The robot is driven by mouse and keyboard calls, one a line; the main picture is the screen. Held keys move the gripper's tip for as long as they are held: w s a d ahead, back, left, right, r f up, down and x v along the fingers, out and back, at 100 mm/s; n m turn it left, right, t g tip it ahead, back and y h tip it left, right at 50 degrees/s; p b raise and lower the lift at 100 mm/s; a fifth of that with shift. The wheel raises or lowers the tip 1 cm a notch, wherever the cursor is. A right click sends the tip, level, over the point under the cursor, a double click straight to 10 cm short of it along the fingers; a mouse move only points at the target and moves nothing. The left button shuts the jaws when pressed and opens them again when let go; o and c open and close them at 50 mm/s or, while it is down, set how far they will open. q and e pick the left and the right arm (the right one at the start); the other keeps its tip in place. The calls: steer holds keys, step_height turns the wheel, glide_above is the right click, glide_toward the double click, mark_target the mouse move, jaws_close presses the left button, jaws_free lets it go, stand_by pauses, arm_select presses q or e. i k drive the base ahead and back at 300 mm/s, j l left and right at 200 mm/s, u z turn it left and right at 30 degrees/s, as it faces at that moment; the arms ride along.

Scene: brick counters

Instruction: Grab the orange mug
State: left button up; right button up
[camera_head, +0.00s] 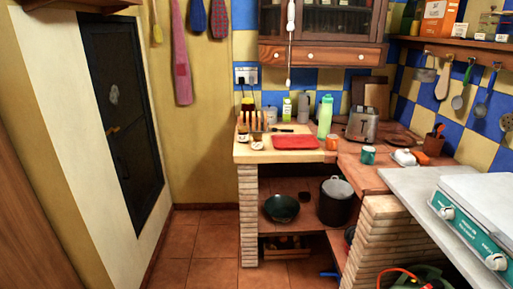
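A small orange mug (331,142) stands on the wooden counter (352,168), just right of a red cutting board (296,142) and below a green bottle. A teal mug (368,155) stands to its right, nearer to me. Neither of my grippers is in view, and nothing touches the orange mug.
A green bottle (324,116) and a toaster (362,124) stand behind the mug. A white butter dish (404,157) and an orange object (421,158) lie further right. A stove (480,215) fills the right foreground. The tiled floor (205,250) in front is clear at left.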

mark_target(332, 140)
steer(key=z, duration=0.55)
steer(key=i+j+z, duration=0.25)
steer(key=i+z, duration=0.25)
steer(key=i+j+z, duration=0.35)
steer(key=z, duration=0.15)
